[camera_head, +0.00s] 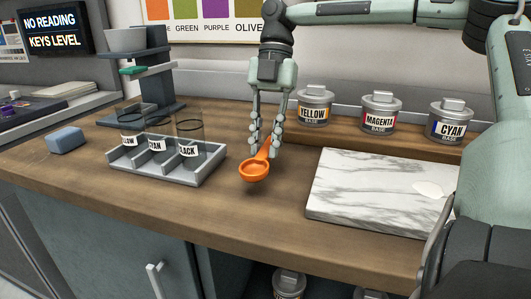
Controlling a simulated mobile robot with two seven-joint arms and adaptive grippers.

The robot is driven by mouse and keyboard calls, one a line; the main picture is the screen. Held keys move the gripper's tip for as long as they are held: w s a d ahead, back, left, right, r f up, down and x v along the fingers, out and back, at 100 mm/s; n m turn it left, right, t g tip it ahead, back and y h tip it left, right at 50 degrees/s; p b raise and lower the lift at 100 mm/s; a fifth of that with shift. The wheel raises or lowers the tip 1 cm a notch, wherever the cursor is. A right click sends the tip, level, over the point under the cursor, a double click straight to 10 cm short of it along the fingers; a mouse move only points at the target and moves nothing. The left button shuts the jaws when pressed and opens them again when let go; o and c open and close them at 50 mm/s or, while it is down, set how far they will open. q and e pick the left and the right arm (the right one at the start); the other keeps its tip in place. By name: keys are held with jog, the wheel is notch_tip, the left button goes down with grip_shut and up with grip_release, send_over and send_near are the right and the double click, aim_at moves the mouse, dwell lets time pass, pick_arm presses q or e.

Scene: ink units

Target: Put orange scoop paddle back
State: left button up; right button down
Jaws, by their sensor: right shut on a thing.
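The orange scoop paddle (255,170) has a round shallow bowl and a short handle. My right gripper (265,145) points down and is shut on its handle. The bowl hangs at the lower left of the fingers, and a shadow lies below it on the wooden counter. The scoop seems to be a little above the counter, between the grey rack and the marble slab. My left gripper does not show.
A grey rack (170,172) with labelled glass beakers stands at left, near a blue block (66,140). A marble slab (365,185) lies at right. A scale on a stand (155,85) is back left.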

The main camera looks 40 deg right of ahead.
jog(key=shift+f, duration=1.35)
jog(key=shift+f, duration=0.1)
jog(key=c, duration=1.4)
grip_release()
jog(key=v, duration=1.2)
jog(key=shift+w+d, duration=0.1)
